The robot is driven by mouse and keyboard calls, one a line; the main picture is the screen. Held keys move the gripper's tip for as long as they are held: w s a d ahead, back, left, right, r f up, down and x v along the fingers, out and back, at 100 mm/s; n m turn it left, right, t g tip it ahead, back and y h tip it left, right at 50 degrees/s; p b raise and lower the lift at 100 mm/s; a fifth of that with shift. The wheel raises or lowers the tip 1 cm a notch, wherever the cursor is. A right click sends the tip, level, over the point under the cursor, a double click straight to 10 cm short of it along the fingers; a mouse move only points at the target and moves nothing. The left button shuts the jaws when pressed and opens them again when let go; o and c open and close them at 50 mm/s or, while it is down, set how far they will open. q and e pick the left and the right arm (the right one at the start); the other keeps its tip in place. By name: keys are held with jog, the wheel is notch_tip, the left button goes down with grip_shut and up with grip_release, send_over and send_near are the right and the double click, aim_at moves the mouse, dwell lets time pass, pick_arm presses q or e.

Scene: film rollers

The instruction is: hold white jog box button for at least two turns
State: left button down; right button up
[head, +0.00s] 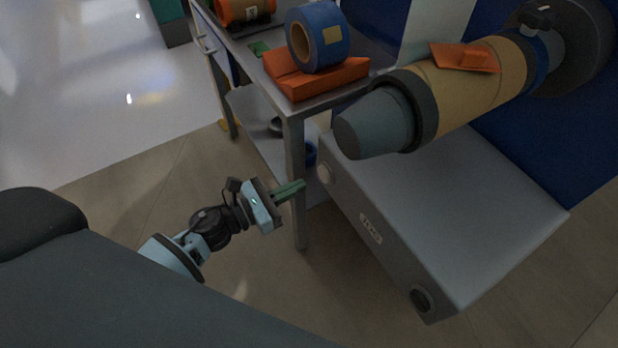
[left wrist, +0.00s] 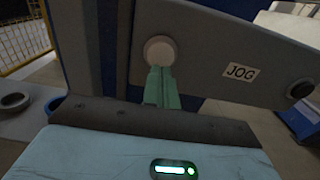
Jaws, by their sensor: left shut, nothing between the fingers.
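The grey jog box (head: 450,210) has a JOG label (head: 371,229) on its front face. The round white button (head: 325,174) is at the left end of that face, and a black button (head: 421,299) is at the other end. My left gripper (head: 303,185) is shut and empty, its green fingers pointing at the white button with a small gap showing in the head view. In the left wrist view the fingertips (left wrist: 159,70) overlap the lower edge of the white button (left wrist: 160,50); contact cannot be told there. My right gripper is not in view.
A roller (head: 475,85) with tan film and an orange piece sticks out above the box. A grey table (head: 312,103) behind my left gripper carries a blue tape roll (head: 318,38) on an orange block (head: 318,78). Open floor lies to the left.

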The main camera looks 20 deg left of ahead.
aim_at(322, 175)
pick_arm(q)
jog(key=shift+x, duration=2.1)
